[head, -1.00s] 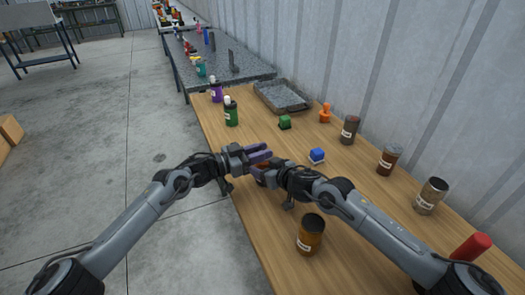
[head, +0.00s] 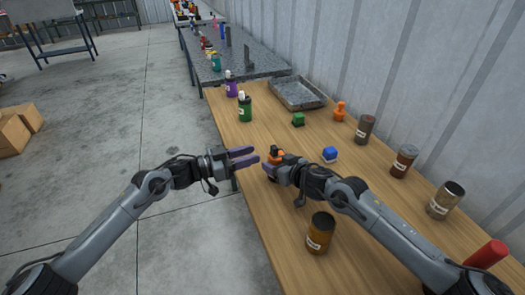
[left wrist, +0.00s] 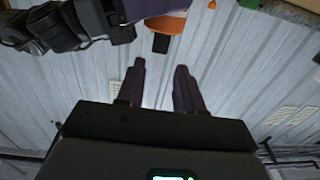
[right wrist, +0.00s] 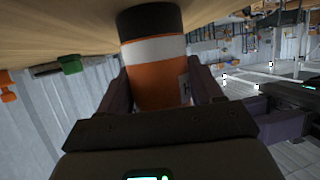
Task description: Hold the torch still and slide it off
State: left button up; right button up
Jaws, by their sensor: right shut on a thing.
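The torch (right wrist: 160,80) has an orange body, a white band, a black end and a partly hidden label. My right gripper (head: 271,170) is shut around its body, one finger on each side in the right wrist view. In the head view the torch (head: 276,156) shows small beside that gripper, mostly hidden by it. My left gripper (head: 257,156) is open and empty, left of the torch, with its fingers pointing towards it. In the left wrist view a gap shows between its two fingers, and an orange and black piece of the torch (left wrist: 165,25) lies beyond their tips.
A brown jar (head: 319,233) stands near the table's front. A grey tray (head: 297,95) and green (head: 245,108) and purple bottles are at the back. Open floor lies left.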

pick_arm(q)
jog(key=shift+v, duration=1.9)
pick_arm(e)
jog(key=o, duration=1.2)
